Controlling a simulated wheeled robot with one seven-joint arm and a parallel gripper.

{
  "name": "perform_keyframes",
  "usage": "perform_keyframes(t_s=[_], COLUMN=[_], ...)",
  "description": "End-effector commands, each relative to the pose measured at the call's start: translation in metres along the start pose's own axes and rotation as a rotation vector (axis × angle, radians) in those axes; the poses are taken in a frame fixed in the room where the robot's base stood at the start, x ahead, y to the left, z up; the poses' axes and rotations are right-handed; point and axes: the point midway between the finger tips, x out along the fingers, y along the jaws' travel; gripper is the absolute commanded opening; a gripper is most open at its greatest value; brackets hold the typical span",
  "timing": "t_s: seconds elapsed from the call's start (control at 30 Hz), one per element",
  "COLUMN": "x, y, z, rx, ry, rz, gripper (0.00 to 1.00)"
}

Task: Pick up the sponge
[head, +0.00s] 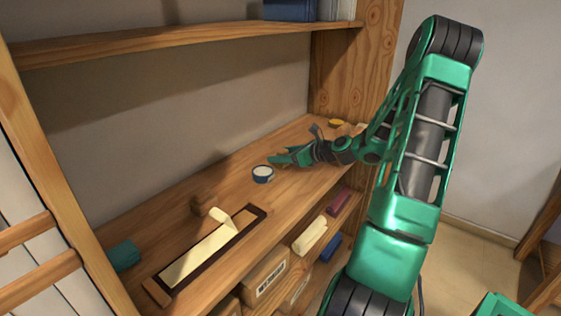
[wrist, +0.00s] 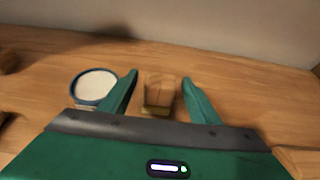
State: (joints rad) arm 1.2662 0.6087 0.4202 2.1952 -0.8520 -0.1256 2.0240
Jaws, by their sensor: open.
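A small tan block with a yellowish near edge, which looks like the sponge (wrist: 160,92), lies on the wooden shelf between my fingers in the wrist view. Gaps show on both sides of it. My gripper (wrist: 160,77) is open, with one green finger left and one right of the block. In the head view my gripper (head: 279,159) is low over the shelf, beside a round tin. I cannot make out the block there; the gripper seems to hide it.
The round blue tin with a white top (head: 262,174) is close outside my left finger in the wrist view (wrist: 95,86). A dark-framed tray with a cream strip (head: 205,258), a teal item (head: 123,255) and a yellow item (head: 336,122) are on the shelf (head: 170,222). A wall stands behind.

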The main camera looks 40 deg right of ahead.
Motion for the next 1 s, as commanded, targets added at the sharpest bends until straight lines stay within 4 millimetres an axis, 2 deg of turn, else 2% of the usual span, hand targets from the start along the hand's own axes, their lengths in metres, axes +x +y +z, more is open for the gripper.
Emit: perform_keyframes(t_s=[0.13,0.3,0.77,1.0], x=[0.000,-0.001,-0.003,-0.014], y=[0.000,0.000,0.000,-0.001], z=[0.000,0.000,0.005,0.034], rx=[0.000,0.000,-0.002,-0.006], ry=[0.000,0.000,0.000,0.000], rz=[0.000,0.000,0.000,-0.002], gripper=[0.54,0.13,0.12,0.12])
